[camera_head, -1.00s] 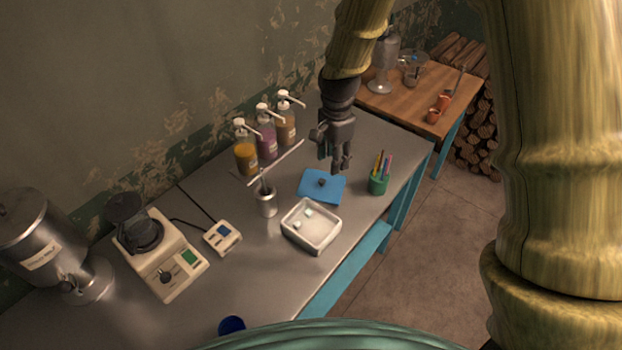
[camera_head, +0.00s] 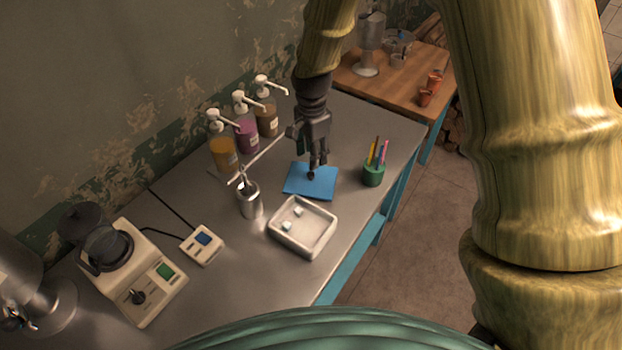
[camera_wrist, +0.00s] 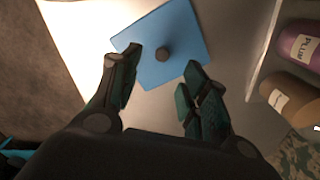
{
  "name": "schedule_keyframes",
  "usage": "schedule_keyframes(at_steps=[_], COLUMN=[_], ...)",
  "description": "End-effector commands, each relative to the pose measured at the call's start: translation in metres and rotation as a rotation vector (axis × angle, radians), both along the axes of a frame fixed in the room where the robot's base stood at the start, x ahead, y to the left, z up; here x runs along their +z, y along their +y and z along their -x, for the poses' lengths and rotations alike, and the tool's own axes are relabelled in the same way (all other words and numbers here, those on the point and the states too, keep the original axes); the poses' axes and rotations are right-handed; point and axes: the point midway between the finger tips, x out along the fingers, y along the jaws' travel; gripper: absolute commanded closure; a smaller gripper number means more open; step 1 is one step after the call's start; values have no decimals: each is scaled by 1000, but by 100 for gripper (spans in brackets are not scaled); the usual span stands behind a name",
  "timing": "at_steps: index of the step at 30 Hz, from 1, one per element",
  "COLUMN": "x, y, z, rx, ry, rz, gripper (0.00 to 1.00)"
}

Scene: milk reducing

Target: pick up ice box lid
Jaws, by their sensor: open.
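The ice box lid (camera_head: 297,181) is a flat blue square with a dark round knob at its middle. It lies on the metal table behind the white ice box (camera_head: 303,229), which is uncovered and holds a few pale cubes. My gripper (camera_head: 317,166) points down over the lid, with its fingertips close to the knob. In the wrist view my gripper (camera_wrist: 163,75) is open and empty, its fingers spread. The lid (camera_wrist: 180,35) lies ahead of them, and its knob (camera_wrist: 162,54) shows between and beyond the fingertips. I cannot tell the exact height gap.
A green cup with pens (camera_head: 373,173) stands right of the lid. A metal canister with sticks (camera_head: 250,200) stands to the left. Pump bottles (camera_head: 246,136) line the wall behind. A blender base (camera_head: 135,270) and small scale (camera_head: 202,245) are at left.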

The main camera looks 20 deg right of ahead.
Motion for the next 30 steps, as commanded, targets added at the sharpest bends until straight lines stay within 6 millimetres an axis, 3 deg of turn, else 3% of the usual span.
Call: schedule_keyframes(at_steps=[6, 17, 30], x=[-19, -33, -70], y=[-1, -2, -1], z=[0, -1, -3], rx=[-1, -4, -4], ry=[1, 2, 1], rz=[0, 0, 0], gripper=[55, 55, 55])
